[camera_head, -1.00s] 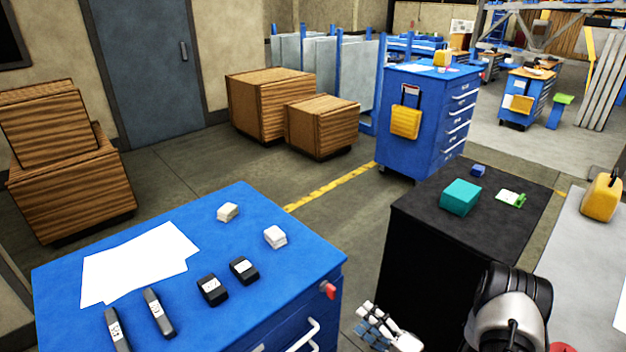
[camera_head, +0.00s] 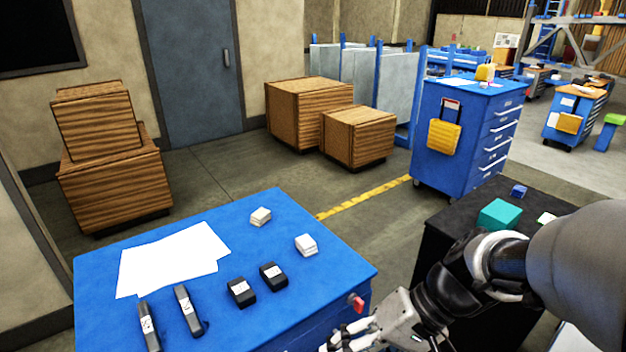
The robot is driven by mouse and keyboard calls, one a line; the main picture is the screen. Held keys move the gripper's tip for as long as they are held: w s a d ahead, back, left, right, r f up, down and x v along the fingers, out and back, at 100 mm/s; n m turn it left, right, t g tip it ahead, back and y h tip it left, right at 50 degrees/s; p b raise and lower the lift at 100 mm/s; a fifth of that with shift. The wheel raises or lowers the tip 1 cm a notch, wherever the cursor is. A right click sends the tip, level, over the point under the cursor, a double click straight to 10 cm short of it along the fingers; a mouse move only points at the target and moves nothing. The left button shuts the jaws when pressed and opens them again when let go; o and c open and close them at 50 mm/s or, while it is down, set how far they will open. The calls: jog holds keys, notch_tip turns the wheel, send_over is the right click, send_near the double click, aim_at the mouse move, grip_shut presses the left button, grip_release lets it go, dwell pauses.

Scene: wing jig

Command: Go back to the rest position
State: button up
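My gripper (camera_head: 352,338) is at the bottom of the view, low beside the front right corner of the blue cabinet (camera_head: 235,335). Its fingertips are cut off by the lower edge, and I cannot tell whether they are apart or together. Nothing is clearly seen in it. My arm reaches in from the right, in front of the black cabinet (camera_head: 440,235).
On the blue top lie white sheets (camera_head: 170,262), two small white blocks (camera_head: 261,216) (camera_head: 306,244), two black boxes (camera_head: 241,292) (camera_head: 273,277) and two dark handheld devices (camera_head: 148,326) (camera_head: 187,310). A teal box (camera_head: 500,214) and a small blue block (camera_head: 518,190) stand on the black cabinet.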

jog(key=s+d+r+t+h, duration=0.5)
jog(key=s+d+r+h, duration=0.1)
jog(key=s+d+h, duration=0.1)
jog(key=shift+d+t+h, duration=0.3)
jog(key=shift+d+t, duration=0.1)
jog(key=shift+c, duration=0.4)
dwell(0.3)
